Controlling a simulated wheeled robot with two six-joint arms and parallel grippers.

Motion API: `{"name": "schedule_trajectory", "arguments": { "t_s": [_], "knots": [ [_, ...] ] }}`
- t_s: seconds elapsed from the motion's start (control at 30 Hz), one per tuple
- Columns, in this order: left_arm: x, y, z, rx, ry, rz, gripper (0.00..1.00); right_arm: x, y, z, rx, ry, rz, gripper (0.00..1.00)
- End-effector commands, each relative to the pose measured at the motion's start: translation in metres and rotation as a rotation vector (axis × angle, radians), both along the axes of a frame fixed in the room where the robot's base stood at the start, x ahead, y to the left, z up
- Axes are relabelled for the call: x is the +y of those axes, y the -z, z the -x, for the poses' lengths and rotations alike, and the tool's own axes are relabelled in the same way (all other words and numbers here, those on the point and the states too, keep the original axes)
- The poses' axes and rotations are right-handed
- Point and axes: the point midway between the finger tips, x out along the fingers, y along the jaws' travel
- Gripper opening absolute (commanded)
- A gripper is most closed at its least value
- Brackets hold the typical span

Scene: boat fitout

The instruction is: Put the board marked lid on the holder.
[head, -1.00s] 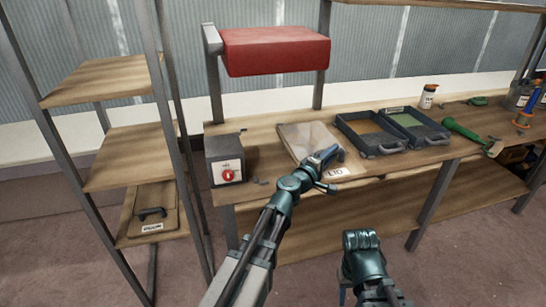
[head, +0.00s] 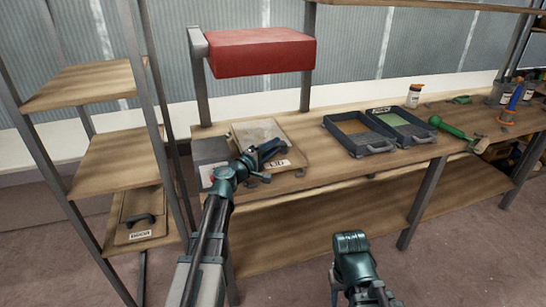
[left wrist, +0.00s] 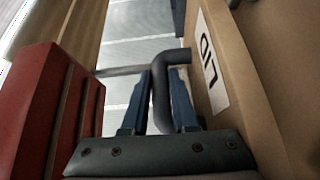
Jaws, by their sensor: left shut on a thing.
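The lid board (head: 265,132) is a tan board with a paler panel, a white LID label and a dark handle. It is at the left end of the workbench, overlapping the grey box in the head view; I cannot tell how far it is off the bench. My left gripper (head: 268,150) is shut on its handle. In the left wrist view the fingers (left wrist: 162,95) are either side of the bent dark handle (left wrist: 163,75), beside the LID label (left wrist: 212,62). I cannot tell which thing is the holder. My right gripper's fingers are mostly hidden, low in the head view.
A grey box (head: 208,153) stands at the bench's left end, partly covered. A red block (head: 262,53) on posts overhangs it. Two dark trays (head: 375,150) are right of the board, with clear bench between. A shelf rack (head: 100,160) on the left carries another handled board (head: 138,222).

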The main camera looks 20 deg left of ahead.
Motion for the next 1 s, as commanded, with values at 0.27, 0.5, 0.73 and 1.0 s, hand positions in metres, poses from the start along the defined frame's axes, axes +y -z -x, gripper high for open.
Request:
{"name": "schedule_trajectory", "arguments": {
  "t_s": [0.27,0.5,0.73,1.0],
  "knots": [
    [0.001,0.007,0.000,-0.001,0.001,-0.001,0.00,0.000,0.007,0.000,0.000,0.000,0.000,0.50],
    [0.001,0.034,0.000,-0.001,0.001,-0.001,0.00,0.000,0.035,0.000,0.000,0.000,0.000,0.50],
    [0.000,0.035,0.000,-0.001,0.001,-0.001,0.00,0.000,0.035,0.000,0.000,0.000,0.000,0.50],
    [0.000,0.040,0.000,-0.001,0.001,-0.001,0.00,0.000,0.040,0.000,0.000,0.000,0.000,0.50]
  ]
}}
